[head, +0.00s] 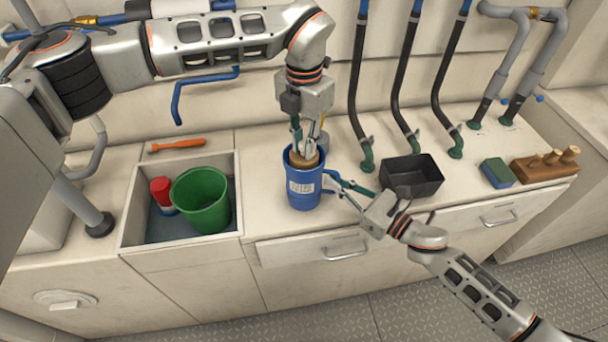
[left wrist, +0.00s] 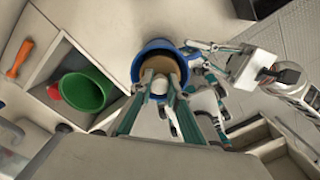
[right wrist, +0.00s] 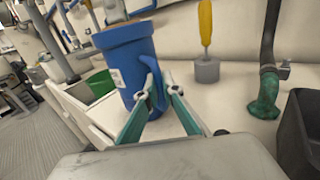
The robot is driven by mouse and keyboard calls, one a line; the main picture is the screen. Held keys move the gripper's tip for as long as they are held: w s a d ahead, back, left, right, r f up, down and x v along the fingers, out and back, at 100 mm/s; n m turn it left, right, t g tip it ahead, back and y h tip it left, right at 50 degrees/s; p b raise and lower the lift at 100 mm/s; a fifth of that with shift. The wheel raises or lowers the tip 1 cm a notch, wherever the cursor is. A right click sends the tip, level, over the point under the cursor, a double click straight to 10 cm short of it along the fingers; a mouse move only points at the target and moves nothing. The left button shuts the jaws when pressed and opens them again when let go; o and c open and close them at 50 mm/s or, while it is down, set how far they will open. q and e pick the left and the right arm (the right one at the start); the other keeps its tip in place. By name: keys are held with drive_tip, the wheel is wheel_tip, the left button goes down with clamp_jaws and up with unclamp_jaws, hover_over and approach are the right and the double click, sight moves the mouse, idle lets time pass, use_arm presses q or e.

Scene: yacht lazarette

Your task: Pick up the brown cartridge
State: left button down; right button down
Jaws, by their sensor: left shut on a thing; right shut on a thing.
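The brown cartridge (head: 306,163) sits inside the mouth of a blue pitcher-like housing (head: 304,198) with a white label; only its top shows. The cartridge also shows between my fingers in the left wrist view (left wrist: 165,66). My left gripper (head: 306,150) points down from above and is shut on the cartridge's top. My right gripper (head: 333,182) comes from the right and is shut on the housing's blue handle (right wrist: 157,88). The housing stands upright on the counter. The cartridge's lower part is hidden inside it.
Left of the housing is a recessed bin (head: 238,215) holding a green bucket (head: 200,198) and a red-topped container (head: 161,190). An orange tool (head: 178,145) lies behind it. To the right are a black tray (head: 412,178), a sponge (head: 497,173), a wooden block (head: 545,168) and hoses (head: 402,90).

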use_arm(q)
drive_tip(key=shift+f, duration=0.1)
wheel_tip(320, 180, up, 28)
idle(0.4)
use_arm(e)
drive_tip(key=c, duration=2.1)
unclamp_jaws()
drive_tip(key=shift+c, duration=0.2)
